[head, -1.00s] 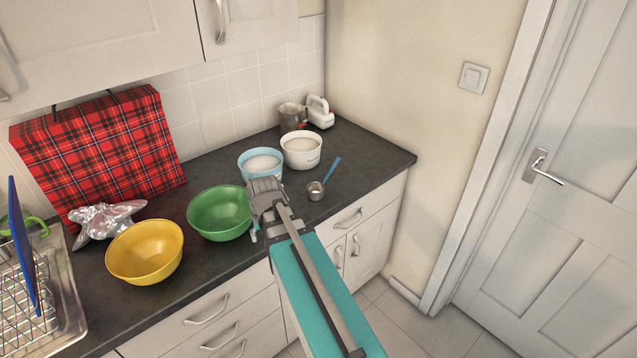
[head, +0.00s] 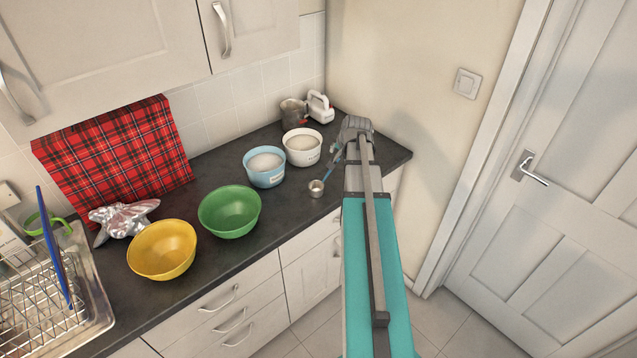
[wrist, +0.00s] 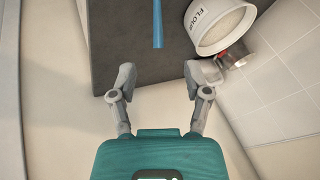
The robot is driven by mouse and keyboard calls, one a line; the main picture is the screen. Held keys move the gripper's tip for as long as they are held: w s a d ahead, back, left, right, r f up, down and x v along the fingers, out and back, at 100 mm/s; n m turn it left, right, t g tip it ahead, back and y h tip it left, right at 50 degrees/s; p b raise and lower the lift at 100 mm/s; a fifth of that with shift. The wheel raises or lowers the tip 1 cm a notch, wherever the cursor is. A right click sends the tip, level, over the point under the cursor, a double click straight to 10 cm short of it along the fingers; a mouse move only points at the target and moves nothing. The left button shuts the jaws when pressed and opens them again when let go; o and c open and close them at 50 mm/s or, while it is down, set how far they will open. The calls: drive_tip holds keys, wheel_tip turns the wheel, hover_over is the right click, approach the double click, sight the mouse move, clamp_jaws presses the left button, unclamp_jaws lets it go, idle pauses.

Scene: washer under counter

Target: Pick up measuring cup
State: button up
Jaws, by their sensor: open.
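The measuring cup (head: 317,187) is a small metal scoop with a blue handle. It lies on the dark counter, in front of the white flour bowl in the head view. In the wrist view only its blue handle (wrist: 158,22) shows, at the top middle; the metal cup is out of that frame. My gripper (wrist: 158,78) is open and empty, with its two fingers apart. The handle lies ahead of the gap between the fingers. In the head view my gripper (head: 340,146) is by the handle end, and its fingers are partly hidden by my wrist.
The white flour bowl (head: 302,147) stands close to the handle, and it also shows near the right finger in the wrist view (wrist: 205,40). A blue bowl (head: 264,168), green bowl (head: 229,212) and yellow bowl (head: 162,250) stand leftward. A metal jug (head: 292,112) and white mixer (head: 320,106) stand behind.

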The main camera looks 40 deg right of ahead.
drive_tip(key=shift+d+r, duration=0.15)
drive_tip(key=shift+d, duration=0.2)
drive_tip(key=b, duration=0.7)
hover_over(325, 177)
drive_tip(key=s+d, duration=0.2)
drive_tip(key=d, duration=0.1)
wheel_tip(325, 177, down, 7)
drive_tip(key=shift+d+f, duration=0.2)
drive_tip(key=shift+w, duration=0.1)
drive_tip(key=shift+b+x, duration=2.5)
drive_tip(key=shift+x, duration=0.05)
drive_tip(key=shift+a, duration=0.1)
clamp_jaws()
